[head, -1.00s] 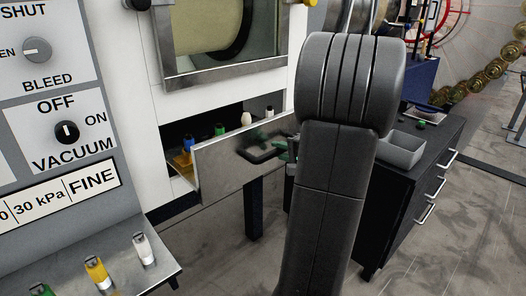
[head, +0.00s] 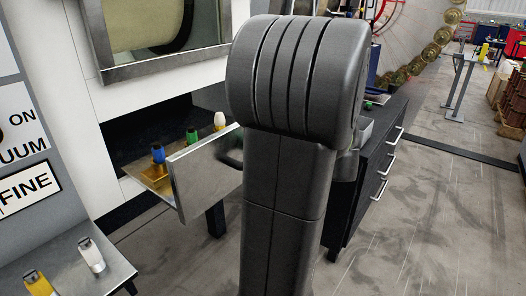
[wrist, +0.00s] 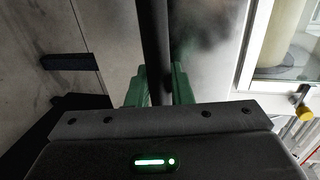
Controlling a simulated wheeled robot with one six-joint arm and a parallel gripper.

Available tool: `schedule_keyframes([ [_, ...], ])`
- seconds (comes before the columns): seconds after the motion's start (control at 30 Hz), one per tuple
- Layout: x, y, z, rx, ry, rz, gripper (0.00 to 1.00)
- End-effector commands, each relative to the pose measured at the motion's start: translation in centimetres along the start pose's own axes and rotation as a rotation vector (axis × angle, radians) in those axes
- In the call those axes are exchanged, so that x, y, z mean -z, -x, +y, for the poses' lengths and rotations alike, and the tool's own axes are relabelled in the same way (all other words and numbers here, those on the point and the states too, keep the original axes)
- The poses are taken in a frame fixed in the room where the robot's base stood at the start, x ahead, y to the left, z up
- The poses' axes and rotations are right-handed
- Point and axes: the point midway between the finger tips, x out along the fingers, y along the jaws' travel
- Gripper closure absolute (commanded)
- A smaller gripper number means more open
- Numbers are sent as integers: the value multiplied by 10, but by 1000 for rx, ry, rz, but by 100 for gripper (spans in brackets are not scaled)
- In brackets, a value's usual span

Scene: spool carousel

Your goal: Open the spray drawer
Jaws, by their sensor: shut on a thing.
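The spray drawer (head: 202,178) has a shiny metal front and stands part way out of the white cabinet in the head view. Bottles with blue, green and white caps (head: 190,135) stand inside it. In the wrist view, the drawer's dark bar handle (wrist: 153,28) runs down between the green fingers of my gripper (wrist: 157,85). My gripper is shut on the handle. The drawer's metal front (wrist: 205,45) lies behind the handle there. In the head view my arm hides the gripper and the drawer front's right part.
A black cabinet (head: 362,205) with several bar handles stands right of my arm. A metal shelf (head: 75,262) with small bottles juts out at the lower left. The grey floor (head: 430,215) at the right is open.

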Motion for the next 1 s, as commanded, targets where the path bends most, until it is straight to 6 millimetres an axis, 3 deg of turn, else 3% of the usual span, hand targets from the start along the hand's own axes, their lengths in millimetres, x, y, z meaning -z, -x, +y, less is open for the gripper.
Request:
schedule_keyframes([
  [0.13, 0, 0, 0, -1, 0, -1, 100],
  [0.17, 0, 0, 0, -1, 0, -1, 74],
  [0.23, 0, 0, 0, -1, 0, 0, 61],
  [0.63, 1, 7, 0, 0, 1, 2, 61],
  [1.0, 2, 71, -1, 0, -1, 6, 61],
])
